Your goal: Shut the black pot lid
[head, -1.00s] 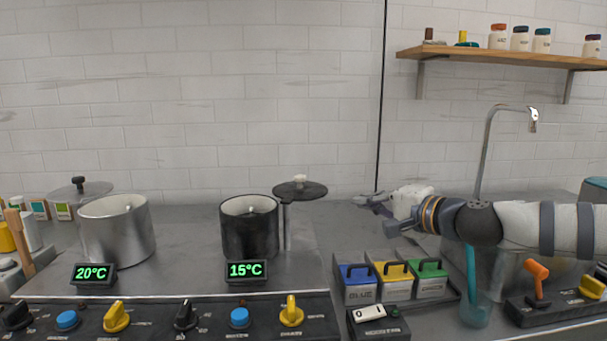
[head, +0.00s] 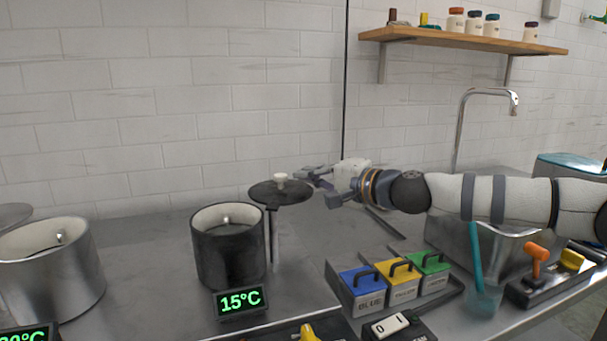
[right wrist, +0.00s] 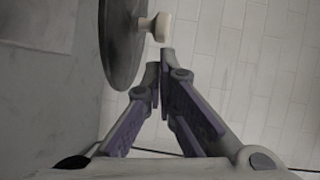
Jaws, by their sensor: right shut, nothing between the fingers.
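The black pot (head: 229,256) stands on the steel counter with its top uncovered. Its dark lid (head: 268,196) is swung out to the right of the pot, flat on top of an upright metal post, with a pale knob (head: 280,178) on it. My right gripper (head: 312,184) is just right of the lid, pointing left. In the right wrist view its fingertips (right wrist: 160,68) are together and empty, close beside the lid (right wrist: 121,45) and just short of the knob (right wrist: 158,27). I cannot tell whether they touch the lid. My left gripper is out of view.
A silver pot (head: 53,272) stands at the left. A display reading 15°C (head: 239,301) sits in front of the black pot. Blue (head: 363,292), yellow (head: 402,287) and green (head: 434,278) lidded boxes stand below my right arm. A sink with a tap (head: 462,130) is behind it.

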